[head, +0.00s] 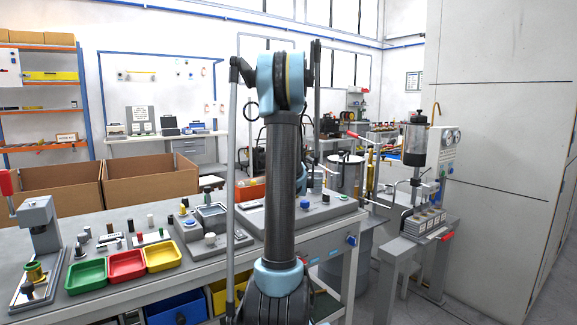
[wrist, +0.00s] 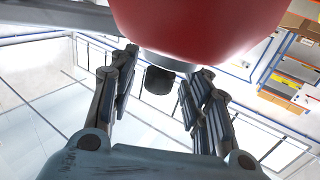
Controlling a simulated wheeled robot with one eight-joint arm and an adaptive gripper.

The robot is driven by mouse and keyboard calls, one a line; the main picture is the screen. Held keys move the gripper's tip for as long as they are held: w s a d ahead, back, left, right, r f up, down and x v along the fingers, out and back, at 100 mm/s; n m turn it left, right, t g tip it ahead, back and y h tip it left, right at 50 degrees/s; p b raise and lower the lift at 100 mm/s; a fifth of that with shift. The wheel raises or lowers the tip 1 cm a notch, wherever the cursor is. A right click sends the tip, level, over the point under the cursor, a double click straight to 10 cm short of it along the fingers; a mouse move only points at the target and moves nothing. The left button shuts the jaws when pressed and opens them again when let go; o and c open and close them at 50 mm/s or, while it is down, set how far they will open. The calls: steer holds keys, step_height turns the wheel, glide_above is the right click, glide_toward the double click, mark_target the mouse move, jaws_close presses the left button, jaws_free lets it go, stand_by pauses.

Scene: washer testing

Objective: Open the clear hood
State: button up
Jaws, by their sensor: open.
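My gripper (wrist: 160,82) shows in the wrist view with its two dark jointed fingers spread apart, one on each side. A large, smooth red rounded thing (wrist: 205,22) fills the top of that view, close to the camera. A short grey collar and a dark knob (wrist: 158,80) show below it, between the fingers in the picture; I cannot tell contact or depth. In the head view my arm stands upright in the middle, and I cannot make out the gripper. I cannot pick out the clear hood with certainty; the arm covers part of the bench.
The long grey bench (head: 150,290) carries green (head: 86,275), red (head: 127,265) and yellow (head: 165,257) trays. A press (head: 38,225) with a red handle stands at left. Cardboard boxes (head: 150,178) are behind. A test stand (head: 415,150) and grey cabinet (head: 500,150) are at right.

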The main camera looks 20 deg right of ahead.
steer(key=v, duration=1.1)
steer(key=shift+s, duration=0.2)
steer(key=shift+c, duration=0.3)
